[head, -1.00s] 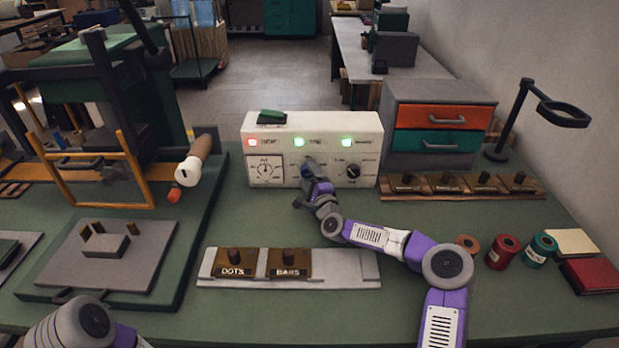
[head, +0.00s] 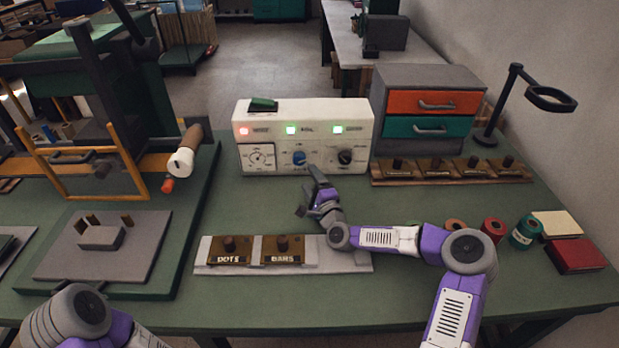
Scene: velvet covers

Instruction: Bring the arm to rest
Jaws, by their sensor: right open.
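My right arm reaches in from the lower right over the green bench. Its gripper (head: 308,192) is open and empty, in front of the white control box (head: 305,125) and apart from it. The box has one red light, two green lights, a dial gauge, a blue knob (head: 299,158) and a black knob (head: 345,156). The blue knob is in plain view, with the gripper below and in front of it. Part of my left arm shows at the lower left; its gripper is out of the picture.
A grey tray (head: 215,262) with blocks marked DOTS and BARS lies just in front of my right gripper. A press (head: 105,110) stands at left.

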